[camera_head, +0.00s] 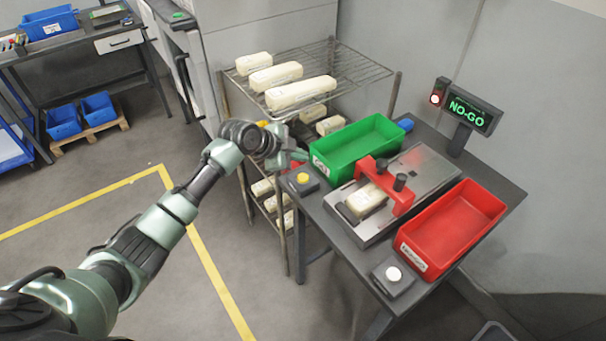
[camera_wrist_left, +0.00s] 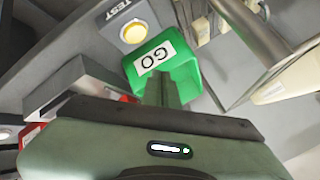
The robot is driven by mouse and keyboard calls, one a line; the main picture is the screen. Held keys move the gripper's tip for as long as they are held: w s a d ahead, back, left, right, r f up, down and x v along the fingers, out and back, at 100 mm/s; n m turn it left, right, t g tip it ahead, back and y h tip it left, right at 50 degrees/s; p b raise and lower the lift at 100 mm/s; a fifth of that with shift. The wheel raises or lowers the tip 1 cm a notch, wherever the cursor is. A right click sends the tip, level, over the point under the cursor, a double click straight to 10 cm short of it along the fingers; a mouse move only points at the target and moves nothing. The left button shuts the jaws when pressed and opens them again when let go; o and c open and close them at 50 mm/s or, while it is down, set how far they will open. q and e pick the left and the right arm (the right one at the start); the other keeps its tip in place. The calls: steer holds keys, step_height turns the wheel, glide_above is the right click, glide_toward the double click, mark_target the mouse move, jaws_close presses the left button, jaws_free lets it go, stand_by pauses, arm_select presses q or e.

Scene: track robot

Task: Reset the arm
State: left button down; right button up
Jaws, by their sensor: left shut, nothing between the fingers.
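My left arm (camera_head: 150,235) reaches in from the lower left of the head view. My left gripper (camera_head: 297,156) is at its end, beside the near left side of the green bin (camera_head: 352,150). In the left wrist view my gripper (camera_wrist_left: 162,92) is shut and empty, its fingers in front of the green bin labelled GO (camera_wrist_left: 192,75). Whether the fingertips touch the bin I cannot tell. My right gripper is not in view.
A fixture with a red clamp (camera_head: 398,200) holds a pale block (camera_head: 366,200). A red bin (camera_head: 455,225), yellow button (camera_head: 303,178), white button (camera_head: 393,273) and NO-GO display (camera_head: 467,112) surround it. A wire rack (camera_head: 350,70) holds wrapped blocks.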

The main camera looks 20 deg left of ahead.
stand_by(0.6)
